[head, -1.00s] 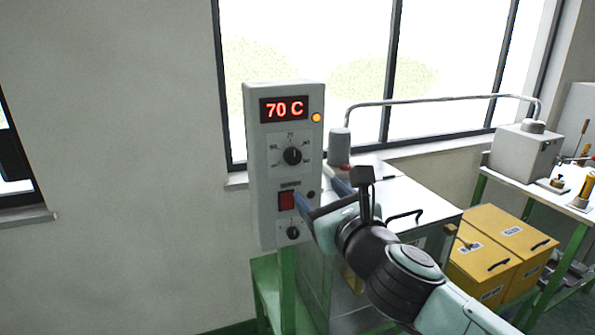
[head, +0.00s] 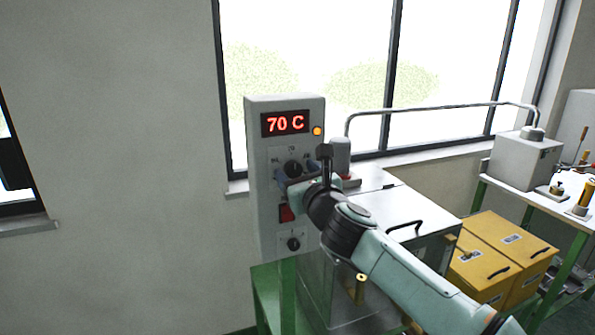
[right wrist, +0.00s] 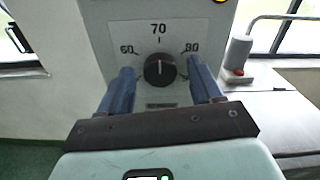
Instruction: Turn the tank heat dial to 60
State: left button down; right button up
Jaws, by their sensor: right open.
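The tank heat dial is a round black knob (right wrist: 160,70) on the grey control box (head: 258,215). In the right wrist view its white mark points straight up at 70, with 60 to its left and 80 to its right. The red display (head: 286,123) reads 70 C. My right gripper (right wrist: 160,85) is open, with one blue finger on each side of the dial. I cannot tell whether the fingers touch the knob. In the head view the dial (head: 293,168) shows just above my right gripper (head: 296,176). My left gripper is not in view.
A red switch (head: 286,212) and a lower black knob (head: 293,244) sit below the dial. An orange lamp (head: 317,131) glows beside the display. A bench with a metal tank (head: 526,157) and yellow boxes (head: 490,265) stand to the right.

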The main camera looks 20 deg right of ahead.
jog(key=c, duration=1.1)
jog(key=shift+o, duration=0.2)
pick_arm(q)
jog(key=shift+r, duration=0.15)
pick_arm(e)
jog(key=shift+n, duration=0.3)
jog(key=n+p, duration=0.2)
jog(key=n, duration=0.2)
jog(key=shift+n, duration=0.3)
pick_arm(q)
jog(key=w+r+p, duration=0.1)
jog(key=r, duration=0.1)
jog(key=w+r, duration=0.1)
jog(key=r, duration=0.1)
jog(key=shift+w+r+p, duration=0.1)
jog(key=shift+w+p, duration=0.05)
jog(key=shift+p, duration=0.2)
pick_arm(e)
jog(key=n, duration=0.6)
jog(key=shift+n, duration=0.5)
